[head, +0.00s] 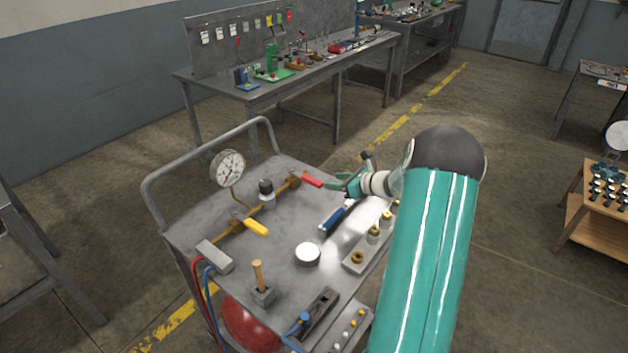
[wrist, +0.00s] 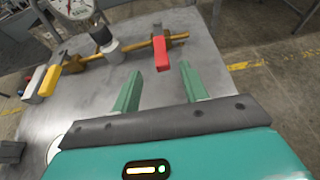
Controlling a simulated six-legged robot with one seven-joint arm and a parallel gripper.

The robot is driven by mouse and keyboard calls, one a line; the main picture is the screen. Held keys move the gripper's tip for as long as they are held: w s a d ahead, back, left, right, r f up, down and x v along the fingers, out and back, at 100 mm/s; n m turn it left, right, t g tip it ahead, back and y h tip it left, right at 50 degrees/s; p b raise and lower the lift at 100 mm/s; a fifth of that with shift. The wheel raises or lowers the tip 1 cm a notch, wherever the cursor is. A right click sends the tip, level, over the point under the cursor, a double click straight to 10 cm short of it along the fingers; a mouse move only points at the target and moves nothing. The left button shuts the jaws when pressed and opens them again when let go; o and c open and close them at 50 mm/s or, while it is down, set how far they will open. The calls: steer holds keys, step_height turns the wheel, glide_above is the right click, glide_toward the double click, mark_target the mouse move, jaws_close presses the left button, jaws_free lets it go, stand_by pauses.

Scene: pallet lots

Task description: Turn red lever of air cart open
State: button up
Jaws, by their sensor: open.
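The air cart (head: 195,225) is a grey metal cart with a tube handle at its far left side. A brass pipe (head: 268,203) runs across its top. The red lever (head: 312,181) sits at the pipe's far end, and it also shows in the wrist view (wrist: 161,53). My gripper (head: 338,184) is just right of the red lever. In the wrist view my gripper (wrist: 160,82) is open, with green fingers pointing toward the lever. The lever's free end is just ahead of the gap between the fingertips. No contact is visible.
A yellow lever (head: 256,227) is on the same pipe, with a pressure gauge (head: 228,168) behind it. A workbench (head: 300,75) is behind.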

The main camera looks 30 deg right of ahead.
mark_target(313, 179)
steer(key=x, duration=0.9)
steer(key=shift+w+f, duration=0.1)
jaws_close()
